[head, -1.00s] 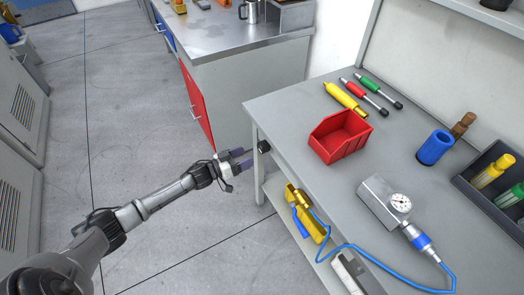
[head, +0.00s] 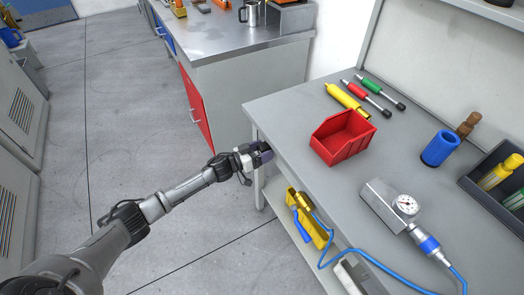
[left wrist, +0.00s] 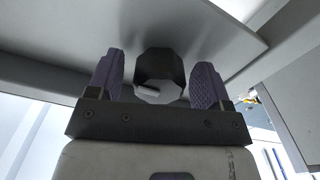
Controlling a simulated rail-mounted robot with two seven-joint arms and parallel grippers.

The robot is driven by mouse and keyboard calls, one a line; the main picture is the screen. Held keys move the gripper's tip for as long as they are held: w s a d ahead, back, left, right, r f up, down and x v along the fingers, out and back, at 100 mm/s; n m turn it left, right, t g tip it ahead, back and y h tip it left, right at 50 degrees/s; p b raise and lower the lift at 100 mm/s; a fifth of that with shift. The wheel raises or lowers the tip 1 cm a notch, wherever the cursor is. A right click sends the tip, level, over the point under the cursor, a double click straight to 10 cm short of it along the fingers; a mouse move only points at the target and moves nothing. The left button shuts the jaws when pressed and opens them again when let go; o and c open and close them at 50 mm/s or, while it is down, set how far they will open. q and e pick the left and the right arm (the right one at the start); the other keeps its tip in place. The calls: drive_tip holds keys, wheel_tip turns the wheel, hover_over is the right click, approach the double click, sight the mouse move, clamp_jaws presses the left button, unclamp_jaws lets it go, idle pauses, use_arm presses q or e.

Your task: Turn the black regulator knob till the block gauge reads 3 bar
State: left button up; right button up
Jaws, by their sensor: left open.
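The black regulator knob (left wrist: 160,66) is a dark faceted knob with a pale pointer mark, under the bench top at its left end. In the left wrist view it sits between the two purple fingers of my left gripper (left wrist: 158,80), which are open with a gap on each side. In the head view my left gripper (head: 258,155) is at the bench's left corner and mostly hides the knob. The round white gauge (head: 405,205) is on a grey metal block (head: 382,204) on the bench; its needle is too small to read. My right gripper is not in view.
The grey bench (head: 290,110) holds a red bin (head: 343,138), a blue cylinder (head: 439,149) and several coloured tools. A blue hose (head: 395,284) runs from the gauge block over the front edge. A yellow tool (head: 309,218) is on the lower shelf. Open floor lies left.

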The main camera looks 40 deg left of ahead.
use_arm(q)
drive_tip(key=c, duration=0.9)
drive_tip(key=shift+r+m, duration=0.1)
drive_tip(key=shift+m, duration=0.3)
